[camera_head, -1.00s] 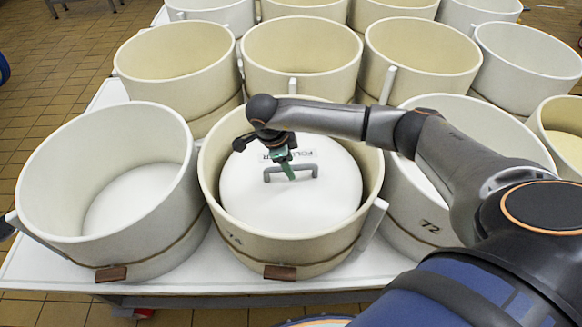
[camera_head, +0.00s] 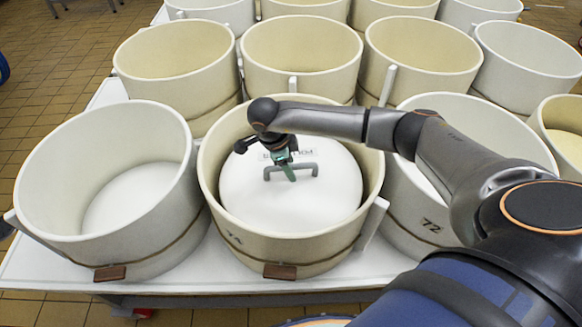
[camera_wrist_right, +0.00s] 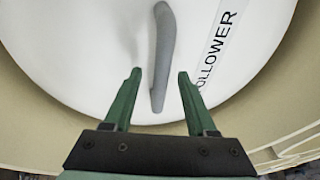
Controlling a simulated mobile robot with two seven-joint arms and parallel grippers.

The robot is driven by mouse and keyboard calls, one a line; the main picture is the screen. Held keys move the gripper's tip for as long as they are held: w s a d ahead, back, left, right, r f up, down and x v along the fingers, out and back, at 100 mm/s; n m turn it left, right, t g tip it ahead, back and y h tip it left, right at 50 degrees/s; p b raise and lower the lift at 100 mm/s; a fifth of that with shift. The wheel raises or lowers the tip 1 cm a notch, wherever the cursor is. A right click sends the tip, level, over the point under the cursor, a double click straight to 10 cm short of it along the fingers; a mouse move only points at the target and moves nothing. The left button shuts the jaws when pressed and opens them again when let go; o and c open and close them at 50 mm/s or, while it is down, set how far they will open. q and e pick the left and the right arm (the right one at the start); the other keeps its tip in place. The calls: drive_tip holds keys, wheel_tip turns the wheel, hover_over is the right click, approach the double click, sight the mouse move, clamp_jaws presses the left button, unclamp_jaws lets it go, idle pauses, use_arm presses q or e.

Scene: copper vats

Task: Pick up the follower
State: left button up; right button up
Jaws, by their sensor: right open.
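The follower (camera_head: 290,208) is a white round disc with a grey handle (camera_head: 303,166) on top. It lies inside the cream mould in the middle of the front row. In the right wrist view the follower (camera_wrist_right: 75,50) bears a label reading "FOLLOWER", and its grey handle (camera_wrist_right: 161,55) stands between and beyond my fingertips. My right gripper (camera_head: 290,176) has green fingers and is over the follower at the handle. In the right wrist view the right gripper (camera_wrist_right: 159,76) is open, with one finger on each side of the handle's near end. My left gripper is out of view.
The mould's cream wall (camera_head: 290,250) surrounds the follower. More moulds stand behind on the white table (camera_head: 22,270).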

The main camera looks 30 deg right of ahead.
clamp_jaws()
idle(0.3)
drive_tip(key=shift+s, duration=0.1)
idle(0.9)
drive_tip(key=shift+r, duration=0.1)
